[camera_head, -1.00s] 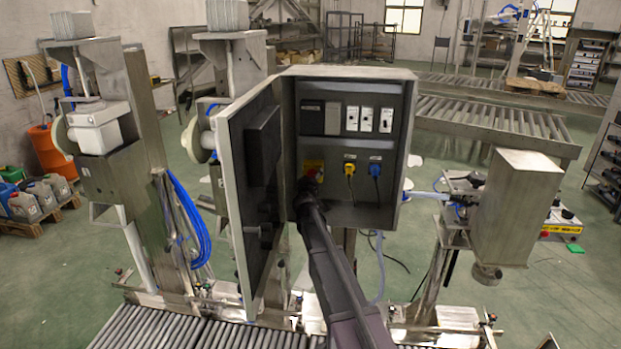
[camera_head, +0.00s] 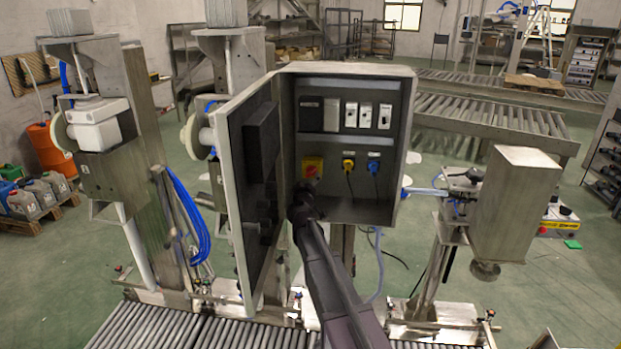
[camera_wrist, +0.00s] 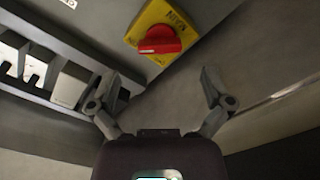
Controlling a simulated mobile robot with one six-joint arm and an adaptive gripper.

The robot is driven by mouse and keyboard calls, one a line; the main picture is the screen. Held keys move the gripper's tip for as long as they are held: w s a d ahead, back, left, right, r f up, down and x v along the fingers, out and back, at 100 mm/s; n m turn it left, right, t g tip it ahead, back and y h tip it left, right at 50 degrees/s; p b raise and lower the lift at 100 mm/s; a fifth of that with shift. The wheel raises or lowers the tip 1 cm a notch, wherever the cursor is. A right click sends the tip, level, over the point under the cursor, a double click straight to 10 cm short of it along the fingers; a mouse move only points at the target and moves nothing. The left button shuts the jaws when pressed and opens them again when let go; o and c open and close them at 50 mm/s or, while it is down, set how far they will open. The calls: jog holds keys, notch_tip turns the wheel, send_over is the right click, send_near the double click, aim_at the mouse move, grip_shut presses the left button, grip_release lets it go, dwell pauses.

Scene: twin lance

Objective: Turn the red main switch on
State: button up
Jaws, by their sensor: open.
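The red main switch (camera_head: 309,172) is a red knob on a yellow plate, at the lower left inside the open grey electrical cabinet (camera_head: 400,72). In the wrist view the red knob (camera_wrist: 160,41) sits on its tilted yellow plate (camera_wrist: 165,20), beyond the fingertips. My gripper (camera_head: 300,200) is just below the switch in the head view. In the wrist view my gripper (camera_wrist: 160,82) has its two fingers spread wide, with nothing between them. The knob is apart from both fingers. My arm hides the cabinet's lower left edge.
The cabinet door (camera_head: 240,200) stands open on the left, close to my arm. A yellow connector (camera_head: 348,165) and a blue connector (camera_head: 373,167) with cables are right of the switch. White breakers (camera_head: 366,115) are above. A roller conveyor (camera_head: 160,328) runs below.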

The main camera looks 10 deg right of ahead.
jog(key=v, duration=0.5)
jog(key=shift+s+a, duration=0.15)
jog(key=shift+s, duration=0.15)
jog(key=s+d+f+m+g+h, duration=0.1)
jog(key=s+d+f+m+g, duration=0.2)
jog(key=s+d+f+g, duration=0.35)
jog(key=s+d+f+m+g+h, duration=0.1)
jog(key=s+d+f+m+g, duration=0.25)
jog(key=s, duration=0.55)
jog(key=s+a+f+g+y, duration=0.3)
jog(key=s+f, duration=0.1)
jog(key=s, duration=0.5)
jog(key=s+a+f+n+g+y, duration=0.1)
jog(key=s+a+f+g+y, duration=0.3)
jog(key=s, duration=0.5)
jog(key=shift+s+a+f+y, duration=0.25)
jog(key=shift+s+f+y, duration=0.05)
jog(key=shift+s, duration=0.1)
